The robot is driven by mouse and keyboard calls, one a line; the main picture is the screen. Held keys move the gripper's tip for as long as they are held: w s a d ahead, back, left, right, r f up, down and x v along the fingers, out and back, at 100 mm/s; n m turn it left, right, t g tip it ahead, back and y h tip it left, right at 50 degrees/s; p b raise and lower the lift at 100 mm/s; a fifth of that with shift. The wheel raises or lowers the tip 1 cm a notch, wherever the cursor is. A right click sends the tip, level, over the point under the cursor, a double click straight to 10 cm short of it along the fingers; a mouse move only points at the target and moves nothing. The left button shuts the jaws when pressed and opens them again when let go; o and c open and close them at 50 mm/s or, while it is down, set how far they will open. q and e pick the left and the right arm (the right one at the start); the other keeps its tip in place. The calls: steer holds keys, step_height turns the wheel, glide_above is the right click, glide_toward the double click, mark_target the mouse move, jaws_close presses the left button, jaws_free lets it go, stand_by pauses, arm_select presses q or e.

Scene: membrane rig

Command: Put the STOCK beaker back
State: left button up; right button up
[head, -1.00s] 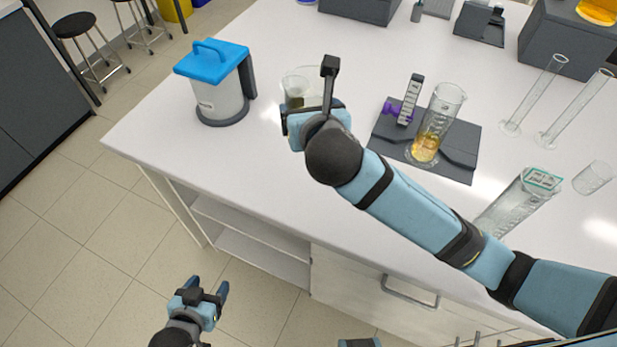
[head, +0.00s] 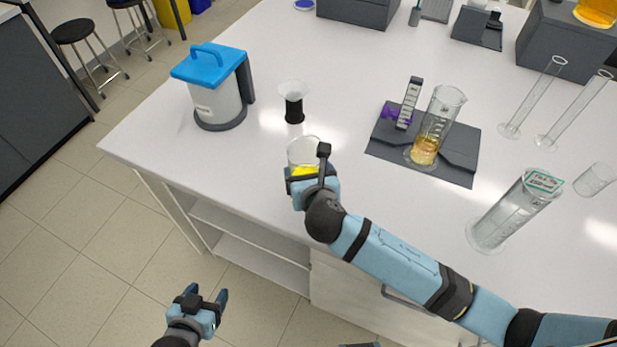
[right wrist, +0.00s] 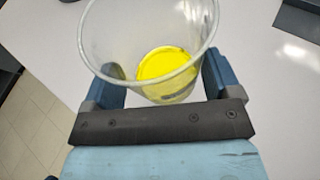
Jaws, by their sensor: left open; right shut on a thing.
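A clear beaker (head: 303,149) with yellow liquid is in my right gripper (head: 311,172), near the front edge of the bench in the head view. In the right wrist view the beaker (right wrist: 150,40) stands between the two fingers (right wrist: 165,88), with bright yellow liquid low inside. I cannot read a STOCK label on it. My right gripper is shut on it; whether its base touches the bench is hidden. My left gripper (head: 207,302) is open and empty, low over the floor, away from the bench.
A black holder with a clear funnel top (head: 293,104) stands behind the beaker. A blue-lidded container (head: 217,95) is at the left. A graduated cylinder with amber liquid (head: 435,125) stands on a dark mat (head: 384,150). A large clear cylinder (head: 508,215) stands right, near my right arm.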

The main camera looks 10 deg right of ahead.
steer(key=shift+f, duration=0.9)
steer(key=shift+f, duration=0.15)
steer(key=o, duration=1)
steer(key=shift+c, duration=0.2)
steer(key=shift+s+r, duration=0.2)
steer(key=shift+r, duration=0.05)
steer(key=v, duration=1.1)
steer(key=shift+s+r, duration=0.15)
steer(key=shift+s, duration=0.1)
